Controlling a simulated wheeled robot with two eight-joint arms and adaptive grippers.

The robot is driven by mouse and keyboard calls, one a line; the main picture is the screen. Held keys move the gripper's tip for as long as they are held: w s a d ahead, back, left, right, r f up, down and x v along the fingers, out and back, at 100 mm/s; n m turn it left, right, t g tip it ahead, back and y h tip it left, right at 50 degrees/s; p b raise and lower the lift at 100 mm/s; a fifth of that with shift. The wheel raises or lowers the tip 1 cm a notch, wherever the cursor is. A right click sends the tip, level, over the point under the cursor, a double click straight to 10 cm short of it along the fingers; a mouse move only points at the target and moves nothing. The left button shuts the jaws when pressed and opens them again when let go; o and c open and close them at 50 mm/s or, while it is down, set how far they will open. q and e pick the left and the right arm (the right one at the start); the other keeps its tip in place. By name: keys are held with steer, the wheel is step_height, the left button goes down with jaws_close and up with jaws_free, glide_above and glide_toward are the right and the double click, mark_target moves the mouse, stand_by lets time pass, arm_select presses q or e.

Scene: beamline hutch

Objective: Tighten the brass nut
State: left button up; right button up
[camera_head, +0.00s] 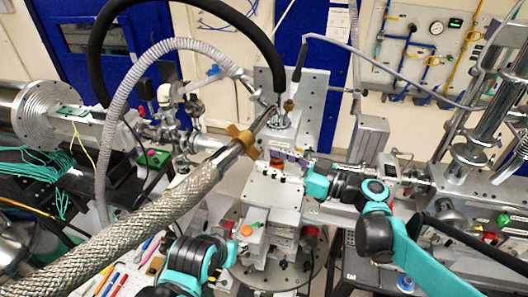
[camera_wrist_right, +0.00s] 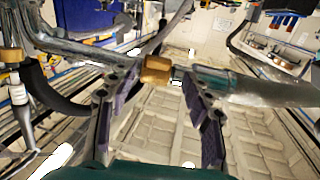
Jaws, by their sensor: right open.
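The brass nut (camera_head: 243,139) sits at the upper end of a braided metal hose (camera_head: 150,205), where it meets a thin metal tube, in the head view. In the right wrist view the brass nut (camera_wrist_right: 156,70) shows between the tips of my right gripper (camera_wrist_right: 160,73), whose purple-padded fingers are spread. I see no finger closed on the nut; how far it lies in depth is unclear. In the head view my right gripper (camera_head: 288,168) is small and hard to make out, below and right of the nut. My left arm shows at the bottom, but its gripper does not.
A black hose (camera_head: 97,45) and a grey corrugated hose (camera_head: 120,105) arch over the left side. Beamline pipes and flanges (camera_head: 45,110) stand left, with metal chambers (camera_head: 480,190) right. A metal stage (camera_head: 272,195) stands below the nut. Tools lie at lower left.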

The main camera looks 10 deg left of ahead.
mark_target(253, 152)
steer(key=x, duration=0.3)
steer(key=shift+w+a, duration=0.15)
steer(key=shift+w, duration=0.05)
steer(key=shift+a, duration=0.35)
